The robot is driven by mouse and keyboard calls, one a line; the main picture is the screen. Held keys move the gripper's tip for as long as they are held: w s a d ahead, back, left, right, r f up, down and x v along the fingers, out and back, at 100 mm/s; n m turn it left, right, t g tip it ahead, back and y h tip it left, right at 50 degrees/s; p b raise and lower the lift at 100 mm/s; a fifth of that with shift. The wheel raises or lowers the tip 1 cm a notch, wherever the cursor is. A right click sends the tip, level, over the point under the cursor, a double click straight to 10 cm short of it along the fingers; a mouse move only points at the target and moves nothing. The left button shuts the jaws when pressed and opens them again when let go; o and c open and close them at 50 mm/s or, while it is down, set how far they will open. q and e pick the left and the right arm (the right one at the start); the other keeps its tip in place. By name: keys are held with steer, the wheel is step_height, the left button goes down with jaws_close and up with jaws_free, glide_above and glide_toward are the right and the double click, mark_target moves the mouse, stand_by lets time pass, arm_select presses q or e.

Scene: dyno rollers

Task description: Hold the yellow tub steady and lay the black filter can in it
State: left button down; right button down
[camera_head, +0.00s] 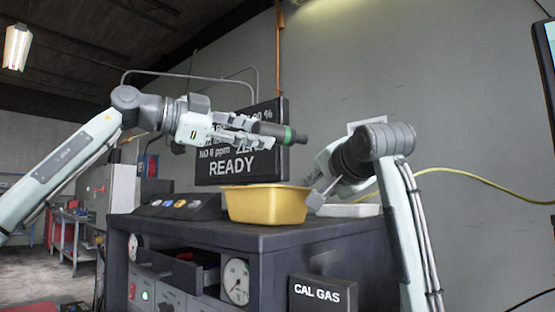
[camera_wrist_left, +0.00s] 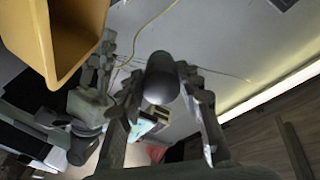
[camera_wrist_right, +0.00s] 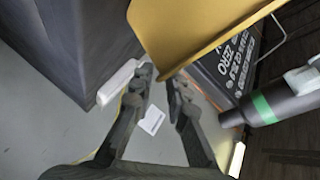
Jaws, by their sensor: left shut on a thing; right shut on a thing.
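The yellow tub (camera_head: 265,206) stands upright on top of the dark cabinet (camera_head: 235,236). My right gripper (camera_head: 317,194) is shut on its right-hand rim; in the right wrist view the tub (camera_wrist_right: 190,32) rises from between the fingertips (camera_wrist_right: 166,80). My left gripper (camera_head: 250,134) is shut on the black filter can (camera_head: 270,129), which has a green band near one end. The can lies nearly level, above the tub and apart from it. In the left wrist view the can's dark end (camera_wrist_left: 161,78) shows between the fingers, with the tub (camera_wrist_left: 62,35) at upper left.
A display reading READY (camera_head: 232,168) stands behind the tub. A sloped panel with coloured buttons (camera_head: 180,204) is left of it, and a pale flat item (camera_head: 348,210) is right of it. An open drawer (camera_head: 185,268) sticks out below. A yellow hose (camera_head: 480,182) hangs along the wall.

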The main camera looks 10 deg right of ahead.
arm_select(q)
steer(key=s+d+m+y, duration=0.2)
steer(key=s+d+m, duration=0.1)
steer(key=s+d, duration=0.1)
arm_select(e)
steer(key=shift+f, duration=0.2)
arm_select(q)
steer(key=m+t+y, duration=0.4)
steer(key=m+y, duration=0.2)
steer(key=y, duration=0.7)
glide_above(267, 205)
steer(key=w, duration=0.4)
steer(key=shift+s+f, duration=0.15)
steer(key=shift+f, duration=1.8)
steer(key=shift+s+f, duration=0.1)
steer(key=shift+f, duration=1.8)
arm_select(e)
steer(key=shift+f, duration=0.1)
